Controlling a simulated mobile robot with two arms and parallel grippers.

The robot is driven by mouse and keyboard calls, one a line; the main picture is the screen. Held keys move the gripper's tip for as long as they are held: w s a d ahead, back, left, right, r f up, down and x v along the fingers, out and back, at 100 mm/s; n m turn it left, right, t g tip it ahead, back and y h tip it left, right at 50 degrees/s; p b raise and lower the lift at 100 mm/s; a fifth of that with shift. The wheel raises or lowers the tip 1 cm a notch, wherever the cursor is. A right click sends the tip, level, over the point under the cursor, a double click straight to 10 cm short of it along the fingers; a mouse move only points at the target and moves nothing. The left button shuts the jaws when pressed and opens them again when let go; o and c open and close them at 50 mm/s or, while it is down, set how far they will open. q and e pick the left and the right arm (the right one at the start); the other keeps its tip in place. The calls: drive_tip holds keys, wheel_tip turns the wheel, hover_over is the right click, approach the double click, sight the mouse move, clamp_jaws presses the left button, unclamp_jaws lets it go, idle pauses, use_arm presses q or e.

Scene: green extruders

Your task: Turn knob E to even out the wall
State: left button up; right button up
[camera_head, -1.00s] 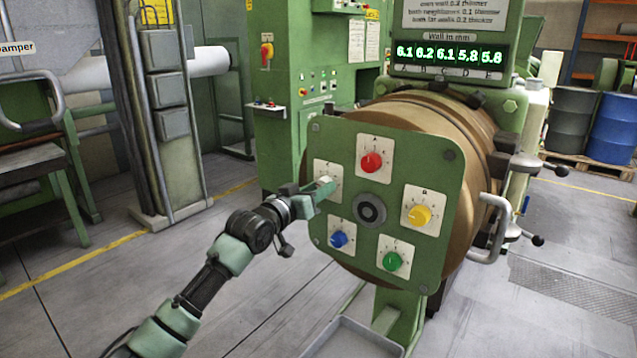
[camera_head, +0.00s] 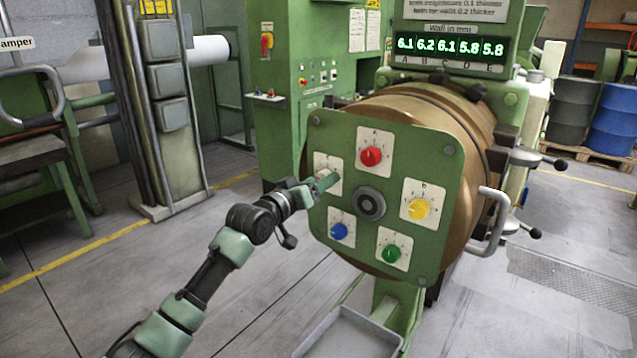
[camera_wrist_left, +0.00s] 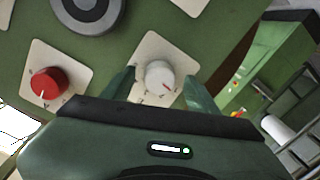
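The green square panel (camera_head: 330,135) on the brown extruder head carries several knobs on white plates. In the left wrist view that white knob (camera_wrist_left: 159,77) lies between the two fingers of my left gripper (camera_wrist_left: 160,92). The display (camera_head: 450,48) reads 6.1, 6.2, 6.1, 5.8, 5.8 for A to E. My right gripper is not in view.
The red knob (camera_head: 371,156), yellow knob (camera_head: 418,208), green knob (camera_head: 392,253) and blue knob (camera_head: 339,231) surround a dark central disc (camera_head: 370,204). A metal handle (camera_head: 497,225) sticks out at the right. A grey tray (camera_head: 350,335) lies below.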

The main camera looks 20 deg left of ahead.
use_arm(q)
drive_tip(key=b+v, duration=0.2)
drive_tip(key=v, duration=0.5)
drive_tip(key=shift+s, duration=0.4)
drive_tip(key=shift+a, duration=0.1)
